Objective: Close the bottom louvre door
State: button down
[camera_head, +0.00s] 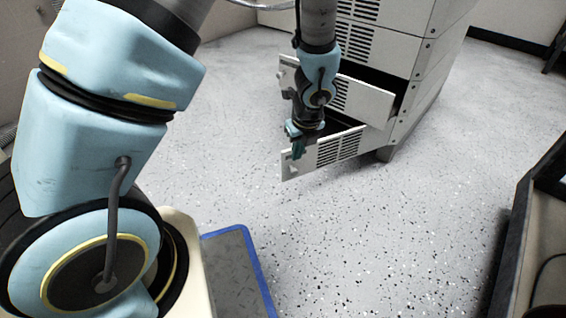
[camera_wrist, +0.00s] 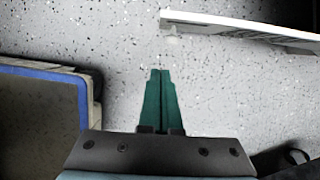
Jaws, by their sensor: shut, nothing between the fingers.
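The bottom louvre door (camera_head: 330,151) is a pale panel with dark slats, low on the grey cabinet, and it stands open from the cabinet. In the wrist view a pale panel edge (camera_wrist: 240,27), which looks like this door, crosses the top right. My gripper (camera_head: 297,150) is at the left part of the door in the head view. In the wrist view its green fingers (camera_wrist: 161,75) are together with nothing between them, pointing at the floor near the panel's left end and apart from it in the picture. Whether it touches the door I cannot tell.
Another louvre door (camera_head: 365,97) above the bottom one also stands open. The cabinet (camera_head: 425,60) stands at the back right. A blue-edged mat or platform (camera_head: 236,262) lies at the front. A dark-edged bench (camera_head: 540,240) is at the right. The speckled floor between is clear.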

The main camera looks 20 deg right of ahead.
jog(key=w+f+b, duration=0.6)
jog(key=f, duration=0.3)
jog(key=shift+w+a, duration=0.15)
jog(key=shift+a, duration=0.1)
